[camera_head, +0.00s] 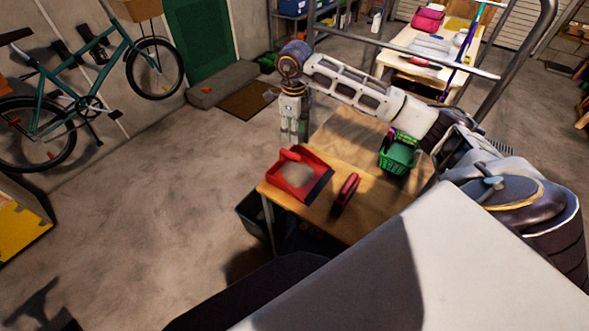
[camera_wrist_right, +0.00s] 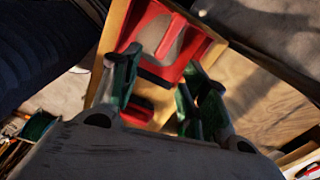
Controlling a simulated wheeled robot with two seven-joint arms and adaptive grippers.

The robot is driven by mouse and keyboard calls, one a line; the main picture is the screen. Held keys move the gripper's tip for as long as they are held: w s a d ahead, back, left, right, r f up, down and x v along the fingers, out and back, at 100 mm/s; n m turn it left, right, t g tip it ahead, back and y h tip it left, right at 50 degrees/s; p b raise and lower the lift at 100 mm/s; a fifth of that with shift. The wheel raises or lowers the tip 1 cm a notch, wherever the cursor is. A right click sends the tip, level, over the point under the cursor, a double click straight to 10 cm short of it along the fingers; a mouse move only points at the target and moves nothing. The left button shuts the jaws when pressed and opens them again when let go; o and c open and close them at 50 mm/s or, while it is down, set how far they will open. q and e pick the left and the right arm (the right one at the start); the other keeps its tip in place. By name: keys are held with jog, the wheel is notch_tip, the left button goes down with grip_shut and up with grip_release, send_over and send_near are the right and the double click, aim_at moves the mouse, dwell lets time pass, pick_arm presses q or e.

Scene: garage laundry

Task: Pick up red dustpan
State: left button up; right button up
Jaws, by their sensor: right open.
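The red dustpan (camera_head: 297,176) lies on the wooden table (camera_head: 345,143), near its left front corner, with a greyish pan floor and a dark front edge. In the right wrist view the dustpan (camera_wrist_right: 168,42) shows beyond the fingers. My right gripper (camera_head: 293,134) points down near the table's far left edge, behind the dustpan and apart from it. In the wrist view its two dark green fingers (camera_wrist_right: 160,98) are spread with nothing held between them. My left gripper is not in view.
A small red object (camera_head: 347,189), perhaps a brush, lies right of the dustpan. A green basket (camera_head: 398,158) with items stands farther right, near my right arm. A dark bin (camera_head: 252,218) is below the table's left edge. The floor at left is mostly clear.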

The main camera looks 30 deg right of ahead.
aim_at(295, 156)
jog(key=shift+m, duration=1.2)
jog(key=shift+f, duration=0.1)
jog(key=shift+f+p, duration=0.6)
jog(key=shift+f, duration=3.65)
jog(key=shift+w+d+f+p, duration=0.15)
jog(key=shift+f+p, duration=0.25)
jog(key=shift+f, duration=0.7)
jog(key=shift+w+d+f+p, duration=0.15)
jog(key=shift+f+p, duration=0.25)
jog(key=shift+f, duration=0.65)
jog(key=shift+s+f, duration=0.1)
jog(key=shift+f, duration=0.3)
